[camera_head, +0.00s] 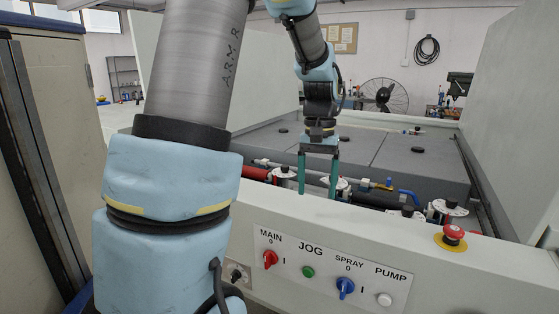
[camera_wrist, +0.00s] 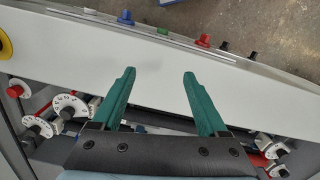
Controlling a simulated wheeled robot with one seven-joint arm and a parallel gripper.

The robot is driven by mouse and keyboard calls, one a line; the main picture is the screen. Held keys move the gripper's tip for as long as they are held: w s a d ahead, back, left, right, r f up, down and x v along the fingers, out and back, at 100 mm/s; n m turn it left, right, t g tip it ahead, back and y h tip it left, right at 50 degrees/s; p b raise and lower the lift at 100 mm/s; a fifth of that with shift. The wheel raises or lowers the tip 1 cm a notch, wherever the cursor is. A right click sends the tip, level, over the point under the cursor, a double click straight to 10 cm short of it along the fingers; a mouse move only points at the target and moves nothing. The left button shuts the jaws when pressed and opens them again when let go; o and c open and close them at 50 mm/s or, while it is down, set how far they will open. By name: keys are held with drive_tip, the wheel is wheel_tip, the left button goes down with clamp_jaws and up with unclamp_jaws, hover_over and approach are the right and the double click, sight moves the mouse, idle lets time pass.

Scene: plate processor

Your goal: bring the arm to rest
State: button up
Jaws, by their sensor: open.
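My gripper (camera_head: 317,176) hangs from my blue and grey arm, fingers pointing down, above the front edge of the plate processor (camera_head: 264,214). In the wrist view my gripper (camera_wrist: 158,82) shows two green fingers spread wide apart with nothing between them. The white front ledge of the machine (camera_wrist: 150,95) lies below the fingers. In the head view the finger tips overlap the ledge, and I cannot tell their exact height above it. My near arm link hides the left part of the machine.
The panel carries a red main switch (camera_head: 270,259), green jog button (camera_head: 308,272), blue spray switch (camera_head: 345,287) and white pump button (camera_head: 384,299). A red emergency stop (camera_head: 454,232) stands on the ledge at right. White dials (camera_head: 446,208) and pipes lie behind the ledge. Tall side walls (camera_head: 505,110) flank the machine.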

drive_tip(key=s+a+f+n+t, duration=0.1)
drive_tip(key=s+a+f+t, duration=0.2)
drive_tip(key=a, duration=0.5)
drive_tip(key=s+a+f+n+t, duration=0.15)
drive_tip(key=s+a, duration=0.25)
drive_tip(key=a, duration=0.4)
wheel_tip(320, 180, down, 12)
drive_tip(key=s+g+b, duration=0.1)
drive_tip(key=g+b, duration=0.1)
drive_tip(key=b, duration=0.8)
drive_tip(key=shift+s+d+r, duration=0.15)
drive_tip(key=shift+s+d, duration=0.15)
drive_tip(key=shift+s, duration=0.05)
drive_tip(key=shift+o, duration=0.3)
